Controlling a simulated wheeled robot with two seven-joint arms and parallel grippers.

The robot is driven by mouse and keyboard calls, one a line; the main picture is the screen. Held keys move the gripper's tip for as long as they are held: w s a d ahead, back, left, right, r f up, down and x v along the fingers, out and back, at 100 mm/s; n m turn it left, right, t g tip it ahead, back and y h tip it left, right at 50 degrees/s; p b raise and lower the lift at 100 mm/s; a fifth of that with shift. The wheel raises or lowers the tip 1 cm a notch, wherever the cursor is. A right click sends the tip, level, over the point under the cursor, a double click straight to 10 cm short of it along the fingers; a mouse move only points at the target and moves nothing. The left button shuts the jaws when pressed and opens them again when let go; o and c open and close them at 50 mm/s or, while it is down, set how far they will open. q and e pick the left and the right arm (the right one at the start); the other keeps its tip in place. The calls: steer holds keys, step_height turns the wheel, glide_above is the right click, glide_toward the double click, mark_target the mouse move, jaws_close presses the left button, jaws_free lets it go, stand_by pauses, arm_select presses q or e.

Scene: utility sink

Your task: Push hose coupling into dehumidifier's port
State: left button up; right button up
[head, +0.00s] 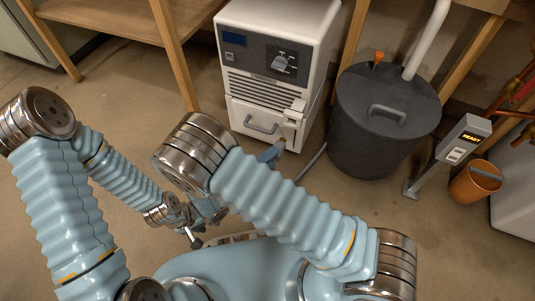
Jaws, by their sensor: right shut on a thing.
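The white dehumidifier (275,60) stands on the floor at top centre, its dark control panel and handled lower front facing me. My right gripper (279,146) shows small, just past my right arm, close to the dehumidifier's lower right front. It is shut on the hose coupling, which is mostly hidden at this size. I cannot tell whether the coupling touches the port, nor make out the port clearly. A grey hose (312,163) runs along the floor beside it and passes behind my arm. My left gripper (196,238) hangs low at centre left; its finger opening is unclear.
A dark lidded bin (385,120) with a white pipe stands right of the dehumidifier. A grey post with a READY display (471,137) and an orange bucket (475,182) stand further right. Wooden shelf legs (172,50) rise at left. The floor between is clear.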

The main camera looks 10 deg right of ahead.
mark_target(277, 143)
steer(key=shift+w+d+p, duration=0.15)
steer(key=shift+w+d, duration=0.4)
steer(key=shift+w, duration=0.25)
steer(key=shift+w+d+p, duration=0.2)
steer(key=shift+w+d, duration=0.3)
steer(key=shift+w, duration=0.3)
steer(key=shift+w+d+p, duration=0.15)
steer(key=shift+w+d, duration=0.4)
steer(key=shift+w, duration=0.25)
steer(key=shift+r+p, duration=0.1)
steer(key=shift+p, duration=0.5)
steer(key=shift+w+d, duration=0.45)
steer(key=shift+w, duration=0.2)
steer(key=shift+w+d, duration=0.45)
steer(key=shift+w, duration=0.15)
stand_by(0.4)
steer(key=o, duration=1.1)
steer(key=shift+o, duration=0.2)
